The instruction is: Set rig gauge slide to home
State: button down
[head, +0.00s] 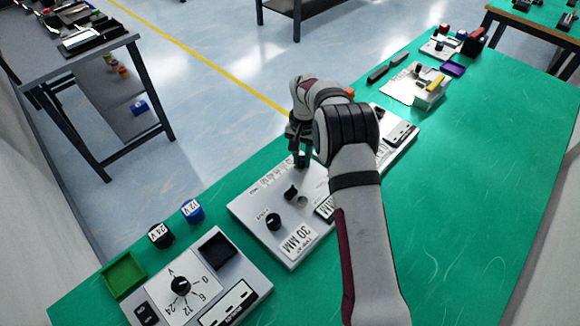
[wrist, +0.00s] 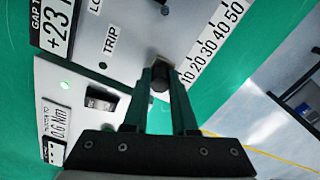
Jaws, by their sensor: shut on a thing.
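The rig is a white panel (head: 254,228) on the green table, with a printed "30 MM" card and a dark knob. In the wrist view a number scale (wrist: 213,42) reads 10 to 50. The black slide knob (wrist: 160,76) is between the fingertips of my gripper (wrist: 160,84), which is shut on it. The knob sits beside the low end of the scale, near the 10; a finger hides what lies below that. My gripper also shows in the head view (head: 301,160), pointing down at the panel's far edge. I see no home mark.
A voltage panel (head: 205,262) with a dial stands at the left, beside a green tray (head: 123,276), a black "24 V" cap (head: 160,236) and a blue "12 V" cap (head: 192,211). A panel with a rocker switch (wrist: 100,100) adjoins the rig. Table at right is clear.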

jog(key=shift+w+d, duration=0.8)
jog(key=c, duration=0.7)
grip_release()
jog(key=shift+s+r, duration=0.1)
jog(key=shift+r, duration=7.85)
